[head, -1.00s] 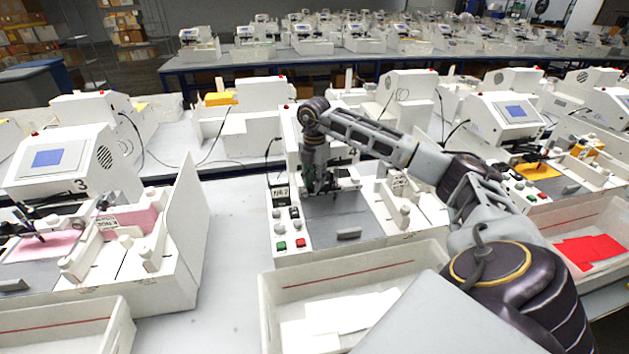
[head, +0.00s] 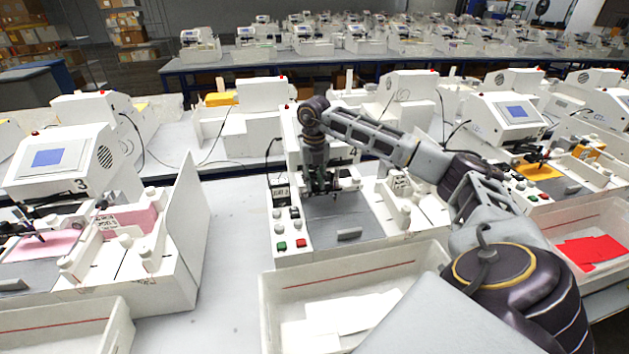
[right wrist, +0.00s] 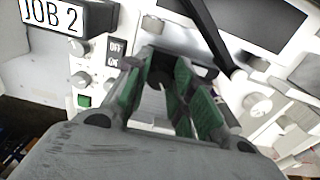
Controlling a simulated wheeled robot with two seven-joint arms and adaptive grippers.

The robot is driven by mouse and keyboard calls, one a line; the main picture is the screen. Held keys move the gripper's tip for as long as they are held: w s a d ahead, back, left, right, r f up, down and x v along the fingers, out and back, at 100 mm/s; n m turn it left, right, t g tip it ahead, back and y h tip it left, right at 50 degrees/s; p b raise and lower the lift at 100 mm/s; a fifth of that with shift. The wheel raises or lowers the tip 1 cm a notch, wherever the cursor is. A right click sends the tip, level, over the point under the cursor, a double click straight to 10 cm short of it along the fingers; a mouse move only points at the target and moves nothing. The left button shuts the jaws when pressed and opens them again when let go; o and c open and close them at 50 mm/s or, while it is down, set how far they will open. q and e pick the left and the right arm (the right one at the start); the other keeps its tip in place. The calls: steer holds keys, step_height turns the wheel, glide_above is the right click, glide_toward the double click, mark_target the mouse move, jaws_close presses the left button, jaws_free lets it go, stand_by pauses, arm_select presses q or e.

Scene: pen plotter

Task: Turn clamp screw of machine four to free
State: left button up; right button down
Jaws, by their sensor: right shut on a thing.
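The plotter in the middle (head: 377,228), between one marked 3 and another at right, has its head and screen mostly hidden behind my right arm. My right gripper (head: 322,190) points down over the back of its grey bed (head: 345,218). In the right wrist view, the gripper's green-padded fingers (right wrist: 168,72) are closed around a small dark part at the pen carriage. The fingers hide most of that part, so I cannot tell its shape or how far it is turned. A "JOB 2" label (right wrist: 52,14) is beside it. My left gripper is not in view.
A white bin (head: 350,262) with white sheets stands before the machine. Control buttons (head: 290,228) line the bed's left side. Plotter 3 (head: 80,165) stands left, with bare table (head: 232,235) between. A bin with red sheets (head: 590,250) is at right.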

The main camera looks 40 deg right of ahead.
mark_target(314, 182)
steer(key=shift+n, duration=1.1)
steer(key=shift+r, duration=0.1)
steer(key=c, duration=1.2)
jaws_free()
step_height(314, 182, up, 12)
steer(key=shift+a, duration=0.1)
